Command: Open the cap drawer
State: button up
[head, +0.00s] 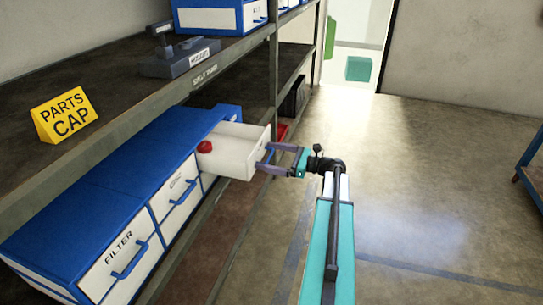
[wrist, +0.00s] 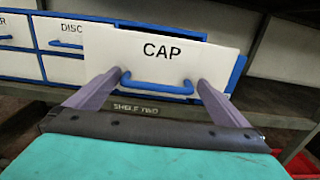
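The cap drawer (head: 234,158) is pulled out of the far end of the blue and white drawer unit, and a red cap (head: 205,147) lies inside it. In the wrist view its white front (wrist: 205,58) reads CAP and has a blue handle (wrist: 158,87). My gripper (head: 265,158) is at the drawer front. Its two fingers are spread wide, one on each side of the handle, in the wrist view (wrist: 160,80). I cannot tell whether the fingertips touch the handle ends.
The filter drawer (head: 120,262) and the disc drawer (head: 177,195) are closed. A yellow PARTS CAP sign (head: 63,115) and a grey device (head: 180,58) stand on the shelf above. A red bin (head: 282,131) is beyond the drawer. The floor (head: 430,190) at right is clear.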

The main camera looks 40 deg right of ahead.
jog(key=shift+a, duration=0.1)
jog(key=shift+s, duration=0.2)
jog(key=v, duration=1.3)
jog(key=shift+s+d, duration=0.15)
jog(key=shift+d, duration=0.1)
